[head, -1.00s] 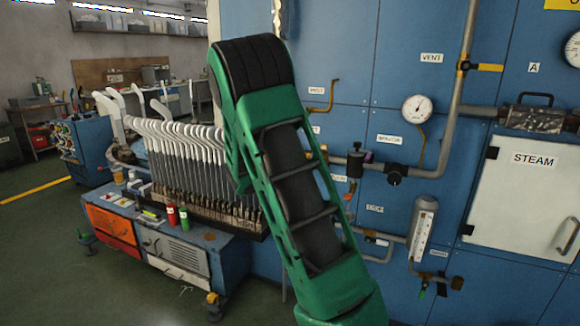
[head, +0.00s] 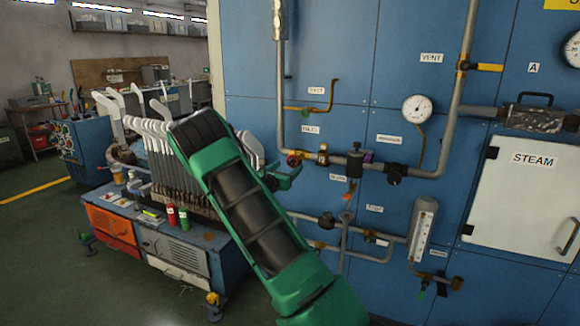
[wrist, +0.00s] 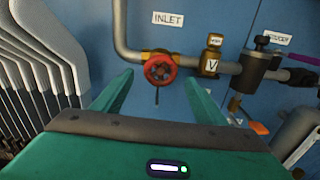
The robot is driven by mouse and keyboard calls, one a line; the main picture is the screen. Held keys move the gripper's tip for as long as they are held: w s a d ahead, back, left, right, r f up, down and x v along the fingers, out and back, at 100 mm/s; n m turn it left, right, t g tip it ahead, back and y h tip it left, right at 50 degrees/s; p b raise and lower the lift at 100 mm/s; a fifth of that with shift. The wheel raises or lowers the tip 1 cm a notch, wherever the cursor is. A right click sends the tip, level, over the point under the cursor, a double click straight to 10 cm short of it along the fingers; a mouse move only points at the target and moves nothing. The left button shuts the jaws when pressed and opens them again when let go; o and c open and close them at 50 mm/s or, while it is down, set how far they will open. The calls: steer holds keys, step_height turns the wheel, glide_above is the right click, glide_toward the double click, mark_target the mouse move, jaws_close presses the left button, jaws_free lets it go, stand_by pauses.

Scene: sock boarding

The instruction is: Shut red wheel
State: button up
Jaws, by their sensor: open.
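The red wheel (wrist: 160,69) is on a brass valve below the INLET label in the wrist view. It also shows in the head view (head: 293,160) on the pipe along the blue panel. My gripper (wrist: 159,80) is open and empty, one finger to the left of the wheel and one to the right in the wrist view. The wheel appears between and beyond the fingertips, with no contact visible. In the head view my gripper (head: 286,175) is close to the wheel, partly hidden behind my green arm.
A brass fitting marked V (wrist: 210,64) and a dark valve body (wrist: 257,68) sit right of the wheel. A rack of grey sock boards (head: 165,160) stands at left. A white STEAM door (head: 520,200) and a pressure gauge (head: 417,108) are at right.

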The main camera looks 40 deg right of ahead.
mark_target(292, 163)
steer(key=shift+x, duration=2.75)
steer(key=shift+c, duration=0.2)
steer(key=c, duration=1)
steer(key=shift+a, duration=0.2)
steer(key=shift+d, duration=0.1)
